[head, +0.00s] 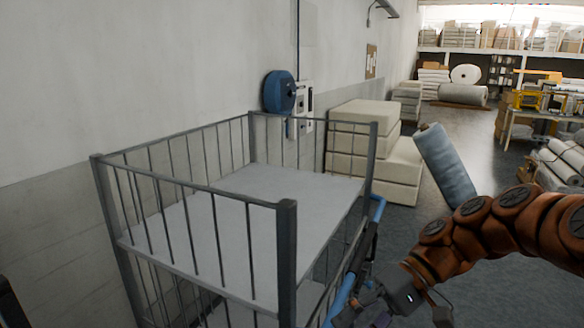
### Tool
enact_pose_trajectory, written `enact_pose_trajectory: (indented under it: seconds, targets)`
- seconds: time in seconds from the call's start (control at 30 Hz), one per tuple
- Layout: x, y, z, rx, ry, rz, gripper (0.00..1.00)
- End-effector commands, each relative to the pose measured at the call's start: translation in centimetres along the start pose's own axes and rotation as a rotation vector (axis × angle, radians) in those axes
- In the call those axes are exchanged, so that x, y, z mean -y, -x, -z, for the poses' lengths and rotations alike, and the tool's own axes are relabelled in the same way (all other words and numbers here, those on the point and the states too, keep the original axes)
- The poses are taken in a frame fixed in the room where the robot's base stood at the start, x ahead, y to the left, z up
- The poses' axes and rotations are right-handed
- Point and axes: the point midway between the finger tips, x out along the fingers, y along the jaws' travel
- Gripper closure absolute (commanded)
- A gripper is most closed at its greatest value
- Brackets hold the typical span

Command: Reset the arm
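My orange-brown arm (500,222) reaches in from the right edge and bends down toward the bottom middle of the head view. My gripper (372,304) is at its lower end, low in the picture, just right of the cart's near corner post. It is small, dark and partly cut off by the bottom edge, so I cannot tell whether its fingers are open or shut. No held thing can be made out in it.
A dark-railed cart (287,262) with an empty upper shelf (240,215) and a blue handle (343,296) stands close at left-centre. A grey-blue roll (445,165) is tilted behind my arm. Cream foam blocks (372,165) stand beyond the cart. Grey floor lies open behind.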

Motion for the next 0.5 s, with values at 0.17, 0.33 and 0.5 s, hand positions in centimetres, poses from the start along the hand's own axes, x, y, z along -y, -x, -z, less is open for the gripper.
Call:
enact_pose_trajectory:
  seconds: [0.17, 0.33, 0.5]
  targets:
    - [-0.3, -3.2, -3.4, 0.034, -0.031, -0.186, 0.46]
    - [-1.6, -5.1, -6.5, 0.036, -0.069, -0.362, 0.46]
    - [-3.8, -6.2, -9.7, 0.015, -0.112, -0.535, 0.46]
